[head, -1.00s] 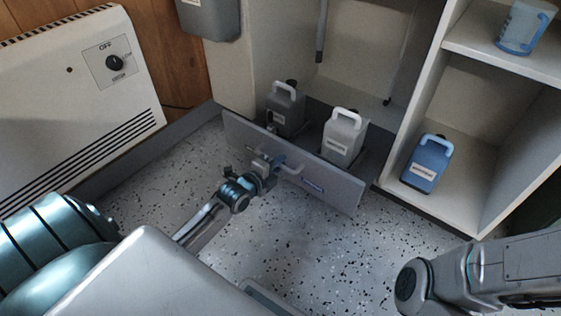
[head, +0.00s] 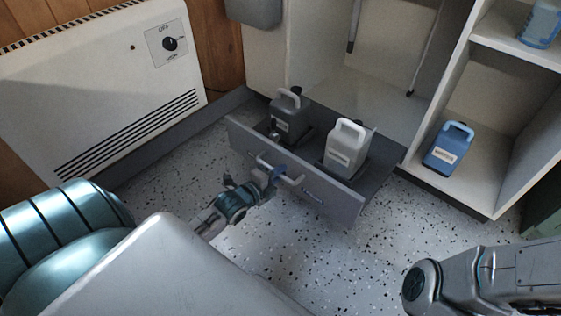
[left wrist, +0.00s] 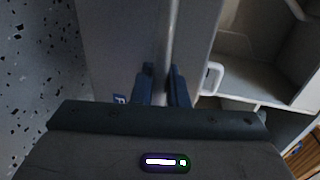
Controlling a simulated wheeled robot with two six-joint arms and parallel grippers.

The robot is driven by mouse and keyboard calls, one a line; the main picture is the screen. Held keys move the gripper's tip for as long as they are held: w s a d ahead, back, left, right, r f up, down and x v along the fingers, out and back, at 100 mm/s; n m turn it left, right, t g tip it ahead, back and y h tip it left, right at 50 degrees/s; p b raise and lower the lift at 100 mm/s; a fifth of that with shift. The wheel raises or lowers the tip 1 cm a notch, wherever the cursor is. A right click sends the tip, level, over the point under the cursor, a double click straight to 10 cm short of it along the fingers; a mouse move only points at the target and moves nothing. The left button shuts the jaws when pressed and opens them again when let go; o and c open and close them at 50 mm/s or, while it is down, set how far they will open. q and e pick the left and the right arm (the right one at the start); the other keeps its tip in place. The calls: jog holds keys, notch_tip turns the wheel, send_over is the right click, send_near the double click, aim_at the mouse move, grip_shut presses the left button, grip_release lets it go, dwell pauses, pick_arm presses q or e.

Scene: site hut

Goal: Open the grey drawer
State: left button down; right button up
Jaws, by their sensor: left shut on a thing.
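The grey drawer (head: 330,201) at the bottom of the cabinet stands partly open, pulled out over the speckled floor. A dark grey jug (head: 289,120) and a light grey jug (head: 345,148) stand upright inside it. My left gripper (head: 268,177) is shut on the drawer's handle (head: 291,182) at the front panel. In the left wrist view, the two blue fingers (left wrist: 162,88) close around the handle bar (left wrist: 173,45). My right arm shows at the lower right of the head view, but its gripper is out of frame.
A white heater (head: 95,90) stands on the left by the wood wall. A blue jug (head: 448,147) sits on the cabinet's lower right shelf, and a blue-handled pitcher (head: 538,24) on the shelf above. Speckled floor (head: 290,245) in front of the drawer is clear.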

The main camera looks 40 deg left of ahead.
dwell(0.3)
pick_arm(q)
jog(key=c, duration=1.5)
grip_release()
jog(key=shift+s, duration=0.1)
